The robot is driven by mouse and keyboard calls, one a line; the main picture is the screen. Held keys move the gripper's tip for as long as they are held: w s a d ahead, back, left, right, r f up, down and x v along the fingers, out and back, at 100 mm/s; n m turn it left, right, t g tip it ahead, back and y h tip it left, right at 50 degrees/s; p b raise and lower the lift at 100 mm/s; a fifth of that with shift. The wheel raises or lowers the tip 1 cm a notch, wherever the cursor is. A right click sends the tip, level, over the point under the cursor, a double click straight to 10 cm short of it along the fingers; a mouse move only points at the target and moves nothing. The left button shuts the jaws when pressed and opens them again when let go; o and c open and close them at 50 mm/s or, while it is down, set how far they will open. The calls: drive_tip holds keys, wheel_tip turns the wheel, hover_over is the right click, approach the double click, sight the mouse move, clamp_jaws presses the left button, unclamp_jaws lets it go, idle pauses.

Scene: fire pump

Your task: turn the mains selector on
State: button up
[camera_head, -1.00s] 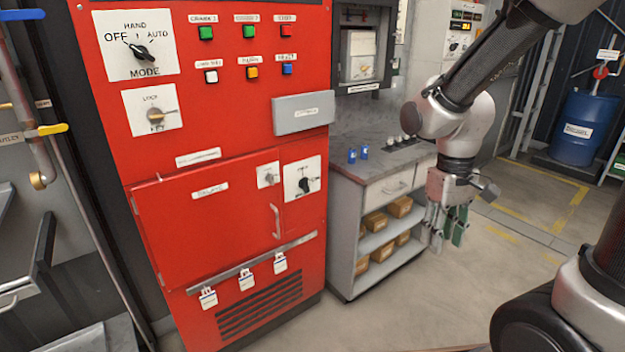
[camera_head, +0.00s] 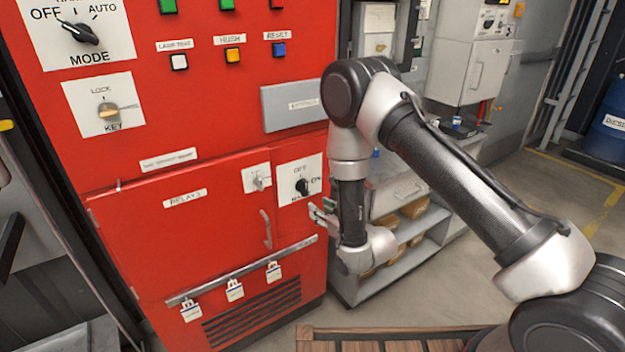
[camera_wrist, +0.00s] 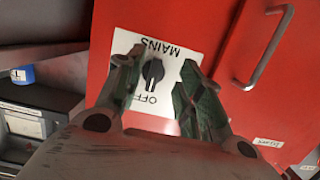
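The mains selector (camera_head: 302,187) is a black knob on a white plate low on the red cabinet, with OFF above and ON to its right. Its handle stands nearly upright, roughly in line with OFF. In the wrist view the plate shows upside down, with the knob (camera_wrist: 153,72) in its middle. My gripper (camera_head: 319,211) is just in front of the plate, at its lower right in the head view. In the wrist view my gripper (camera_wrist: 161,62) is open, one green-padded finger on each side of the knob, with nothing held. Contact with the knob cannot be told; the ON label is hidden there.
A small key switch (camera_head: 258,178) and a door handle (camera_head: 266,229) are left of the plate. Tags hang on a rail (camera_head: 240,270) below. A grey box (camera_head: 292,104) sticks out above. A shelf unit (camera_head: 408,232) stands close on the right.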

drive_tip(key=t+y, duration=0.1)
drive_tip(key=t, duration=0.1)
approach(306, 184)
drive_tip(key=w, duration=0.2)
drive_tip(key=x, duration=0.7)
drive_tip(key=shift+s+a+r, duration=0.1)
drive_tip(key=shift+a, duration=0.4)
clamp_jaws()
